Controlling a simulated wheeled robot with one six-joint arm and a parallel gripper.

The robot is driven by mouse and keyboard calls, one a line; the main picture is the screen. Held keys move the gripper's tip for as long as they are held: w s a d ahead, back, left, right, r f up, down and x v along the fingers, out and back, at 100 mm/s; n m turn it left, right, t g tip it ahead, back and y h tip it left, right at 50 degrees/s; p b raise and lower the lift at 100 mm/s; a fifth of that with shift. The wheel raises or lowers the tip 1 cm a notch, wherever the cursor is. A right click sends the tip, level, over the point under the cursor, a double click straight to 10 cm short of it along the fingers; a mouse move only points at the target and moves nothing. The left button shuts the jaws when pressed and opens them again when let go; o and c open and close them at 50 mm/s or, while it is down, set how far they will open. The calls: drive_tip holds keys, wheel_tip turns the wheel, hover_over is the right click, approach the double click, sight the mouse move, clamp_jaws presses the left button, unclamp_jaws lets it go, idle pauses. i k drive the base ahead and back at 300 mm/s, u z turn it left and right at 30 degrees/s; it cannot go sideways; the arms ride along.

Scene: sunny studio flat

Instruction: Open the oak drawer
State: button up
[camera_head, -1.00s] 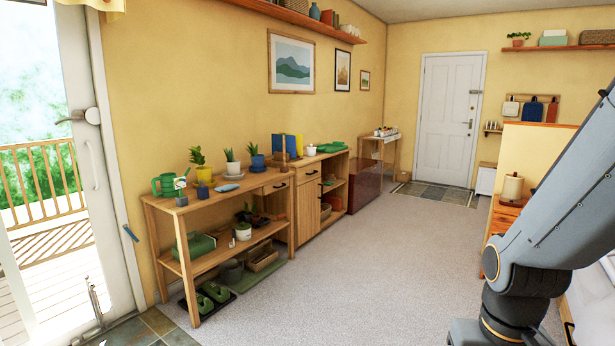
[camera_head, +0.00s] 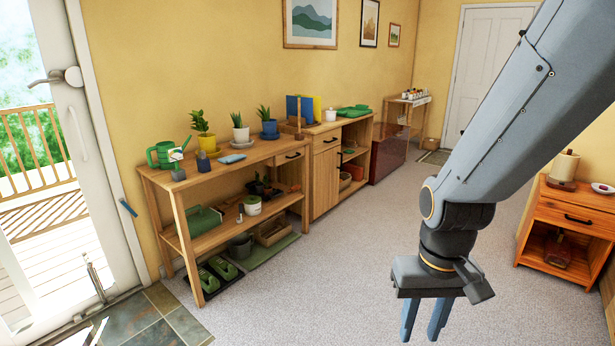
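Three wooden drawers show, all shut, and I cannot tell which is the oak one. One drawer (camera_head: 577,217) with a dark bar handle is in the orange-brown stand at the right. Another drawer (camera_head: 290,157) with a small dark handle is at the right end of the plant bench. The third drawer (camera_head: 327,141) tops the cabinet behind that bench. My gripper (camera_head: 423,322) hangs at the lower middle right, pointing down over the carpet. Its two fingers are apart with nothing between them. It is clear of all three drawers.
The plant bench (camera_head: 228,172) carries pots, a green watering can (camera_head: 164,154) and lower-shelf items. A glass door (camera_head: 78,130) is at the left. The carpet (camera_head: 330,270) between is clear.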

sight(322, 141)
drive_tip(key=u, duration=0.3)
drive_tip(key=i, duration=2.35)
drive_tip(key=z, duration=0.45)
drive_tip(key=i, duration=1.95)
drive_tip(key=z, duration=0.45)
